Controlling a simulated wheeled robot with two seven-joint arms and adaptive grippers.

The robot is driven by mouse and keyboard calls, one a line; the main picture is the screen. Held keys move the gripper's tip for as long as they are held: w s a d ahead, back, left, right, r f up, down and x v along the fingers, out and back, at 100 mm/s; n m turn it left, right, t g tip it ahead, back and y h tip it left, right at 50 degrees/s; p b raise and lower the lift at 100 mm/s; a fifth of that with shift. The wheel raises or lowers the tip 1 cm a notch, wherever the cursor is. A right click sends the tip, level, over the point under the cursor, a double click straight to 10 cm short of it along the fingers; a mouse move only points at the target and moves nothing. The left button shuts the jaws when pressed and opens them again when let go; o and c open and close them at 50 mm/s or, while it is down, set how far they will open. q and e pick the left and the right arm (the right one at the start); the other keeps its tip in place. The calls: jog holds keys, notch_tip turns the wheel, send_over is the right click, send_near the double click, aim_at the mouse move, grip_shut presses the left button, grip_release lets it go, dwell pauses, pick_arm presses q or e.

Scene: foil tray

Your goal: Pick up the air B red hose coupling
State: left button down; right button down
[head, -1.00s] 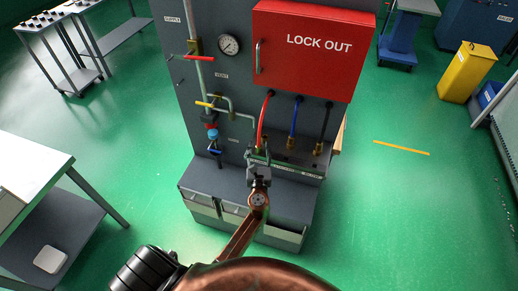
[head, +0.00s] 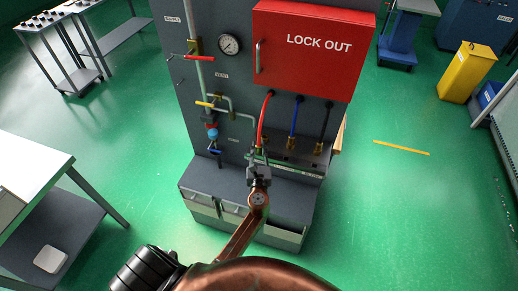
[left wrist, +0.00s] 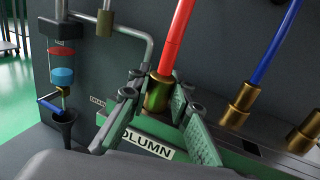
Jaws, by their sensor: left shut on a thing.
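The red hose (head: 263,120) hangs down the dark panel below the red cabinet, and it shows large in the left wrist view (left wrist: 175,40). Its brass coupling (left wrist: 157,93) is at the hose's lower end. My left gripper (head: 259,158) is at this coupling, with its fingers (left wrist: 160,90) on both sides of the brass, shut on it. The coupling sits just above a green strip with a label reading "COLUMN" (left wrist: 148,143). My right gripper is in neither view.
A blue hose (head: 294,118) and a black hose (head: 326,122) with brass couplings hang to the right. Pipes with a blue-handled valve (left wrist: 50,107) stand to the left. The red LOCK OUT cabinet (head: 313,55) juts above.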

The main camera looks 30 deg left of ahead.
aim_at(259, 143)
pick_arm(q)
jog(key=shift+r, duration=0.55)
notch_tip(259, 143, up, 2)
jog(key=shift+r+p, duration=0.25)
jog(key=shift+p, duration=0.45)
jog(key=s+d+r+p, duration=0.2)
jog(key=s+r+p, duration=0.7)
jog(key=s+r, duration=0.4)
jog(key=shift+s+d+r, duration=0.2)
jog(key=shift+s+r, duration=0.2)
jog(key=shift+r, duration=0.35)
